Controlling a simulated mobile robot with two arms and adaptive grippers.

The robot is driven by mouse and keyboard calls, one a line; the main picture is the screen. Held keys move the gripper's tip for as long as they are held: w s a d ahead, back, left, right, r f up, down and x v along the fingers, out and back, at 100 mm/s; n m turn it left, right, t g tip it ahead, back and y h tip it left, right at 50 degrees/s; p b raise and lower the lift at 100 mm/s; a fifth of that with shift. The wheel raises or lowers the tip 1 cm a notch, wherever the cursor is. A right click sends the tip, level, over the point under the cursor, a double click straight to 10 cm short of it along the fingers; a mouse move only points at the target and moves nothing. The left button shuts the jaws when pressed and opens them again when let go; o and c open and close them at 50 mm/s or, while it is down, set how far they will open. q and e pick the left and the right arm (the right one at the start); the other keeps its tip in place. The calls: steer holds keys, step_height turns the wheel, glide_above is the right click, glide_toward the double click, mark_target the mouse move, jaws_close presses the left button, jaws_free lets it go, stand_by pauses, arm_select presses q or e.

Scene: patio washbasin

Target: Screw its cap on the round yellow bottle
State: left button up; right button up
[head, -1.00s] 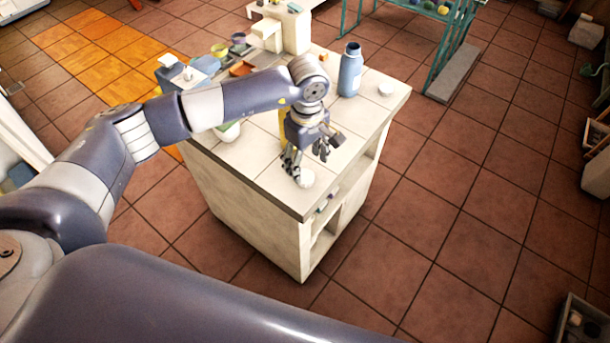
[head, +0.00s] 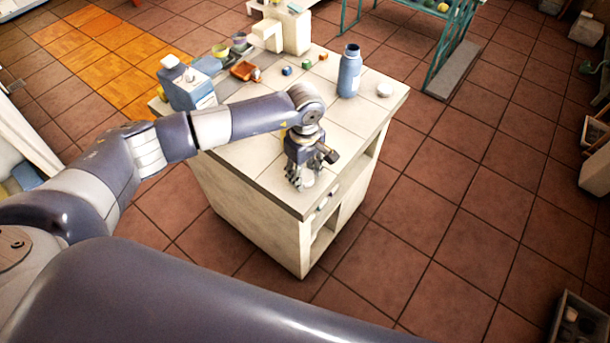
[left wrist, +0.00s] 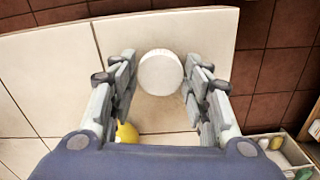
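A round white cap (left wrist: 161,72) lies on the pale tiled counter (left wrist: 45,75), near its front edge. In the head view the cap (head: 308,181) is mostly hidden by my left gripper (head: 304,183), which points down over it. In the left wrist view my left gripper (left wrist: 161,85) is open, one finger on each side of the cap, with gaps between. Part of a yellow rounded thing, seemingly the yellow bottle (left wrist: 127,133), shows beside the left finger. My arm hides most of the bottle in the head view. My right gripper is not in view.
A blue-grey open bottle (head: 349,74) stands at the counter's right back, with another white cap (head: 384,90) near it. The front right of the counter is clear.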

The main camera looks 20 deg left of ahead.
arm_select(q)
steer(key=shift+c, duration=0.7)
steer(key=shift+r, duration=0.1)
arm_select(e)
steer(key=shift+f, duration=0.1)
arm_select(q)
steer(key=shift+r, duration=0.25)
step_height(320, 180, up, 2)
steer(key=shift+w+r+b, duration=0.1)
steer(key=shift+b, duration=0.8)
steer(key=s+r+b, duration=0.2)
steer(key=s+b, duration=0.2)
steer(key=s, duration=1.2)
steer(key=shift+s+a, duration=0.15)
steer(key=shift+a, duration=0.15)
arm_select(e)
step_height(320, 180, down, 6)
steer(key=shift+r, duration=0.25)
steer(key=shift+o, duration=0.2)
